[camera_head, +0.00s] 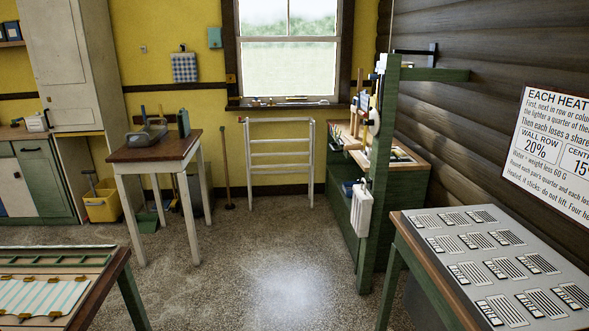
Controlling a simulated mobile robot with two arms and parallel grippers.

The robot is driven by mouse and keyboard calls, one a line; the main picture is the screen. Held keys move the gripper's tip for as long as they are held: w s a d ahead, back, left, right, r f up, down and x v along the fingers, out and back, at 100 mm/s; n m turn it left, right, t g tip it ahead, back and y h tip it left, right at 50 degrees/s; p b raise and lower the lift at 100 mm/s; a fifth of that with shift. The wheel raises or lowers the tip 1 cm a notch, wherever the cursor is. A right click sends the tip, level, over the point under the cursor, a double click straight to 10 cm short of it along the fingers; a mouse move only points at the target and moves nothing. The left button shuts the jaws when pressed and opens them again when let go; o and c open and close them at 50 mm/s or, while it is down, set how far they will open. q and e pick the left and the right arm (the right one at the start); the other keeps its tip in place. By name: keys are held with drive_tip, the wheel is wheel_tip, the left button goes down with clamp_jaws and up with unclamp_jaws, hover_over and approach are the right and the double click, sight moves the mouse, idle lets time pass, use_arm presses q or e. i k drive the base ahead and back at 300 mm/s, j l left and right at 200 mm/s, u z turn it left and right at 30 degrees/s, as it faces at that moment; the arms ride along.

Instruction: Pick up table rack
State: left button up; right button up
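No gripper of mine shows in the head view. I cannot tell for sure which thing is the table rack. A green slatted frame (50,260) lies along the back of the table at the bottom left. In front of it a pale striped cloth (42,296) lies with several brown clips along its edges; the picture's edge cuts both off. A white rack with crossbars (280,141) stands upright on the floor below the window.
A brown-topped table (150,154) at left holds a grey handled object (147,134) and a dark can (183,123). A green post (378,180) rises at right. A panelled table (505,262) stands front right. The middle floor (260,250) is clear.

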sight(355, 138)
drive_tip(key=i+u, duration=0.2)
drive_tip(key=i, duration=2.05)
